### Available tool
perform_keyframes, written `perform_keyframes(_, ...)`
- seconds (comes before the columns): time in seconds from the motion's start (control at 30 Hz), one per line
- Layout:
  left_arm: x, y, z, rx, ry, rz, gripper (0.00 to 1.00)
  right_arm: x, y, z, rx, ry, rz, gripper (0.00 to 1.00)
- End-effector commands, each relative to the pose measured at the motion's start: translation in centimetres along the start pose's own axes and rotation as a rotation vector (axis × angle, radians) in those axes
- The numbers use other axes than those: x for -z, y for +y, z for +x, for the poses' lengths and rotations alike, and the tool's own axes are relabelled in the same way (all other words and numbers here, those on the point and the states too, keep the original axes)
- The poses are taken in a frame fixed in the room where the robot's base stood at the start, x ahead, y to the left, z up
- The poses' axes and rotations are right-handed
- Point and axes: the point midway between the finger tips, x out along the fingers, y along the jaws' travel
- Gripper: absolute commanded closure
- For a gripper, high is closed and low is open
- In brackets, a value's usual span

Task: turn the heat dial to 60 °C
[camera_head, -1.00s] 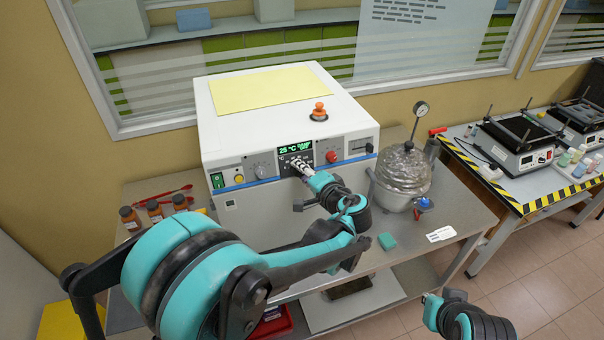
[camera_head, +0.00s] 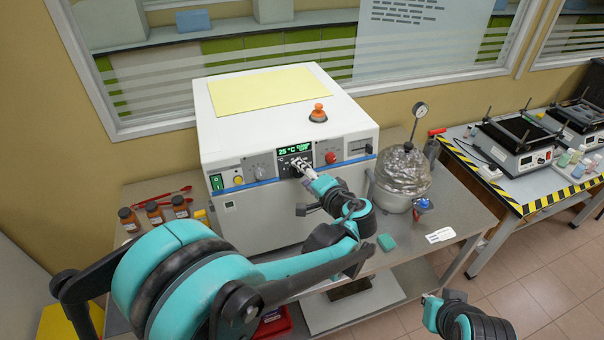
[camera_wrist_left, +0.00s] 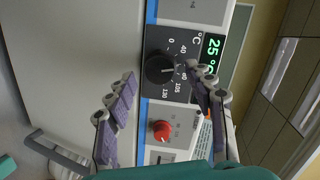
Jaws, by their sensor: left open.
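The heat dial (camera_wrist_left: 160,69) is a black round knob on a dark panel with a printed °C scale, seen in the left wrist view. The green display (camera_wrist_left: 213,48) beside it reads 25 °C; in the head view it also shows (camera_head: 295,151) on the white box's front. My left gripper (camera_wrist_left: 163,88) is open, its two fingers on either side of the dial and apart from it. In the head view this gripper (camera_head: 302,170) hides the dial. Part of my right arm's end shows at the bottom; its fingers are not clear.
A red knob (camera_wrist_left: 162,131) sits on the same panel near the dial. A wrapped round vessel (camera_head: 403,172) with a gauge stands right of the white box (camera_head: 255,212). Brown bottles (camera_head: 154,212) stand at the left.

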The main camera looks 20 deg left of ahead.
Motion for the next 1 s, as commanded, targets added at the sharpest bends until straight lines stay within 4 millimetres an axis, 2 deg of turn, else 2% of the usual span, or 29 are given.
perform_keyframes(0.3,0.1,0.1,-7.0,-0.001,0.005,0.001,0.47,0.0,0.0,0.0,0.0,0.0,0.0,1.0)
perform_keyframes(0.5,0.1,0.0,-9.7,0.0,0.003,0.001,0.47,0.0,0.0,0.0,0.0,0.0,0.0,1.0)
perform_keyframes(0.67,0.1,0.0,-10.4,0.0,0.002,0.0,0.47,0.0,0.0,0.0,0.0,0.0,0.0,1.0)
perform_keyframes(1.0,0.0,0.0,-10.4,0.0,0.001,0.0,0.47,0.0,0.0,0.0,0.0,0.0,0.0,1.0)
